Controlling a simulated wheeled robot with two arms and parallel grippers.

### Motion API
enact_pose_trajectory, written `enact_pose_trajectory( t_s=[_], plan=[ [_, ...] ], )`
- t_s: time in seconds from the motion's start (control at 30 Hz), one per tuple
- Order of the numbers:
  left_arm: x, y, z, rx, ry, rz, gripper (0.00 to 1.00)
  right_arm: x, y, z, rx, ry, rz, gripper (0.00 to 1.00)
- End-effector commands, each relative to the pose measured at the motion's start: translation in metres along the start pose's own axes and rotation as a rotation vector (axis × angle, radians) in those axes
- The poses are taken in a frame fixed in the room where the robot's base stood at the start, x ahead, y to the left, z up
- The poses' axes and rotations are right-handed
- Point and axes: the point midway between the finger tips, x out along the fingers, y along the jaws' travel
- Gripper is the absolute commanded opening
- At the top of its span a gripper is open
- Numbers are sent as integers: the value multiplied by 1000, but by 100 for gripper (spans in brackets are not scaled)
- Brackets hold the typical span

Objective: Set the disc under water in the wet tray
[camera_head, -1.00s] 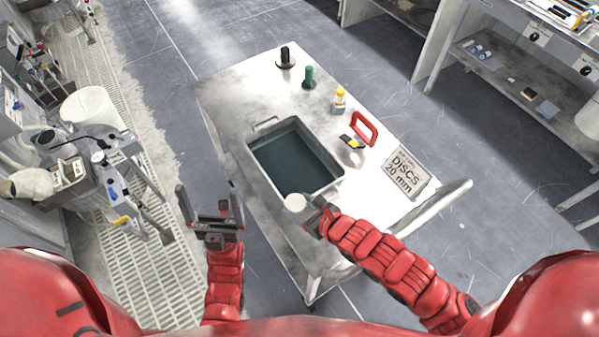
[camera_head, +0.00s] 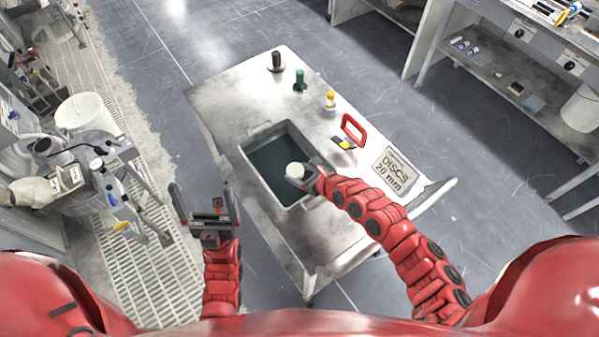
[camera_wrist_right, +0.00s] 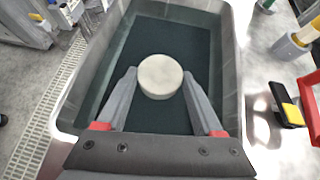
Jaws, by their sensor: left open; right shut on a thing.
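The disc (camera_head: 295,170) is a pale, thick round piece. My right gripper (camera_head: 303,176) is shut on it and holds it over the wet tray. In the right wrist view the disc (camera_wrist_right: 160,76) sits between the two fingertips of the right gripper (camera_wrist_right: 161,92), its flat face showing. The wet tray (camera_head: 243,150) is a grey rectangular tub with dark water, set in the metal cart top. Its rim (camera_wrist_right: 232,60) surrounds the disc in the wrist view. Whether the disc touches the water is not clear. My left gripper (camera_head: 205,208) is open and empty, left of the cart.
Lab equipment (camera_head: 85,160) stands at left.

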Motion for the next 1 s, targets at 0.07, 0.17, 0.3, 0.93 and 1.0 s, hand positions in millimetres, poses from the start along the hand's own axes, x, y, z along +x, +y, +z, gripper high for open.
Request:
enact_pose_trajectory(
  t_s=[0.07, 0.17, 0.3, 0.93, 1.0],
  plan=[
    [2, 0, 0, 0, 0, 0, 100, 5, -1, -6, 4, -1, -3, 7],
    [2, 0, 0, 0, 0, 0, 100, 7, -1, -10, -1, -2, -2, 7],
    [2, 0, 0, 0, 0, 0, 100, 7, -1, -10, -2, -2, -2, 7],
    [-8, 0, 1, 0, 0, 0, 100, 14, 0, -19, -1, -2, -1, 77],
    [-8, 0, 2, 0, -1, 0, 100, 14, 0, -20, -1, -2, -1, 90]
  ],
)
